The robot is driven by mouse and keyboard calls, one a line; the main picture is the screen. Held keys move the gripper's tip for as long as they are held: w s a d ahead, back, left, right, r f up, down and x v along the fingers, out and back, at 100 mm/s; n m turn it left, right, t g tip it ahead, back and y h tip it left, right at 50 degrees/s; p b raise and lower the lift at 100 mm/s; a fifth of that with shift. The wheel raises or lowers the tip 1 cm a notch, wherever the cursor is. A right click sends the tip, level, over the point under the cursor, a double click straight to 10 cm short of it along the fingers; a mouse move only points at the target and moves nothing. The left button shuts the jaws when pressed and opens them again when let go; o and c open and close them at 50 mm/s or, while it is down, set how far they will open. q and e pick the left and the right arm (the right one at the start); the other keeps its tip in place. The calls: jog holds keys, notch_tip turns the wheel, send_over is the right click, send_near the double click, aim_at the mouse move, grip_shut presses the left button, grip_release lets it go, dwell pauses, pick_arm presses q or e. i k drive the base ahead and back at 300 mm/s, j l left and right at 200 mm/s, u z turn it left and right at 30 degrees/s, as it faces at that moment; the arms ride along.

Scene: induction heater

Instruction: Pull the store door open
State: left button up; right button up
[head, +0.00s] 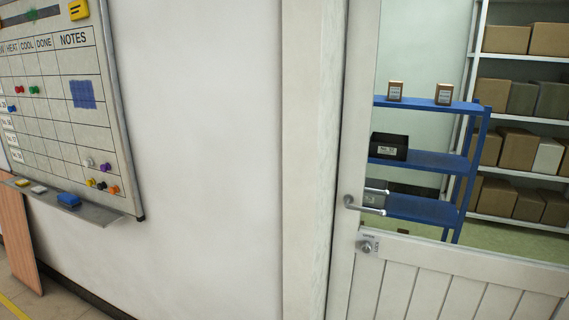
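The store door (447,275) is at the right of the head view. It is white, with planks below and a large glass pane above. It looks shut against its white frame (315,160). A metal lever handle (366,206) sits on the door's left side, level and pointing right. A round lock knob (366,246) is just below it. The hinge side is out of view. Neither of my grippers shows in the head view.
Through the glass stand a blue shelf unit (424,158) and white shelves with cardboard boxes (506,38). A whiteboard (62,110) with magnets hangs on the left wall, above a tray (93,209) holding a blue eraser (68,199). The wall between is bare.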

aim_at(403, 276)
jog(key=z, duration=1.25)
